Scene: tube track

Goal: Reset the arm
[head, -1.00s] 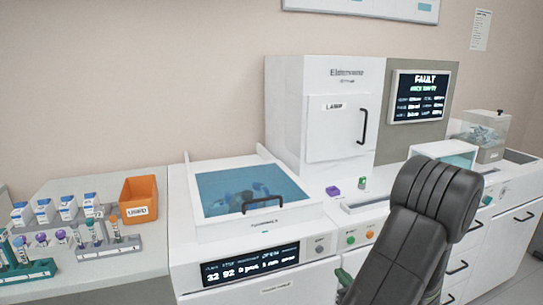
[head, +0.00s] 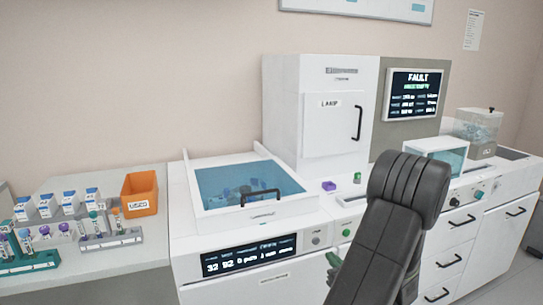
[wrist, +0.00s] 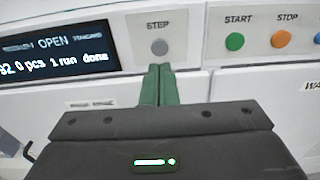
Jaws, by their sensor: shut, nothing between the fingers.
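My gripper shows in the wrist view as two green fingers (wrist: 158,86) pressed together with nothing between them. They point at the white machine front, just below the grey STEP button (wrist: 159,47). I cannot tell whether they touch the panel. The arm stands in front of the machine. The display (head: 248,256) left of the button reads OPEN in the wrist view.
A white machine with a blue-lidded basin (head: 245,185) stands behind the arm. A LAMP cabinet (head: 335,125) and a screen reading FAULT (head: 413,94) are further back. An orange bin (head: 139,193) and tube racks (head: 108,238) sit on the left counter. Green START (wrist: 235,42) and orange STOP (wrist: 281,39) buttons are right of STEP.

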